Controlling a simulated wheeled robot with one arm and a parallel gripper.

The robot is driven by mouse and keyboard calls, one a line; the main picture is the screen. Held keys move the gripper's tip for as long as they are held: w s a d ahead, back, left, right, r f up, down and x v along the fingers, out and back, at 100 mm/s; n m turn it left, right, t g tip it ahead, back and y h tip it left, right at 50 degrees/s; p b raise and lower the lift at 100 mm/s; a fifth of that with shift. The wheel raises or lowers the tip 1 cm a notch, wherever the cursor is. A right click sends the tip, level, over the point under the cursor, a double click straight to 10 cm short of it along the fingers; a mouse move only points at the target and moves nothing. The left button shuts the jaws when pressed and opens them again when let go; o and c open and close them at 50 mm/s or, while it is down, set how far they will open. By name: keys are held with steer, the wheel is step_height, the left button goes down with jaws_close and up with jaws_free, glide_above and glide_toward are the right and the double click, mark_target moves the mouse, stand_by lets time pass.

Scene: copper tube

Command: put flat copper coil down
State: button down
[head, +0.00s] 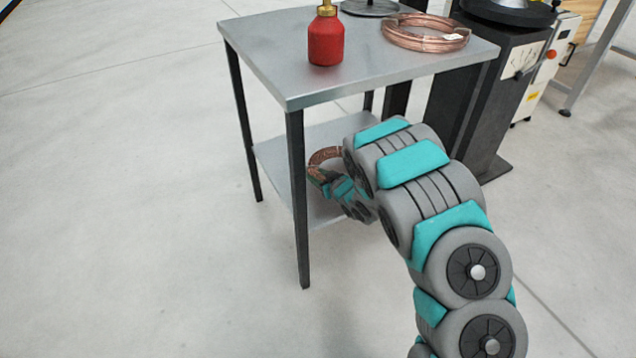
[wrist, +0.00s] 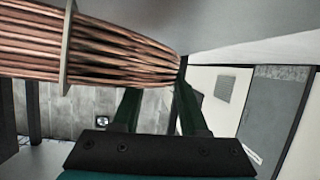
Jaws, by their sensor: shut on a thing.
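A copper coil (head: 324,155) is in my gripper (head: 328,182), between the tabletop and the lower shelf (head: 275,152) of the metal table. My arm hides much of it, and I cannot tell whether it touches the shelf. In the wrist view the coil (wrist: 110,62) shows large as a stack of copper turns with a pale tie band around it. My gripper's dark fingers (wrist: 158,95) are shut on its right edge. Another copper coil (head: 408,45) lies flat on the tabletop, with a small white label.
A red bottle (head: 326,40) stands on the tabletop (head: 350,75), near a dark round base (head: 369,8). The front table leg (head: 298,200) is left of my arm. A dark machine (head: 493,90) stands at right. Floor at left is clear.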

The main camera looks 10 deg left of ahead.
steer(key=shift+w+a, duration=0.1)
steer(key=shift+w, duration=0.05)
steer(key=shift+f, duration=1.75)
steer(key=shift+c, duration=2.2)
jaws_free()
steer(key=v, duration=1.2)
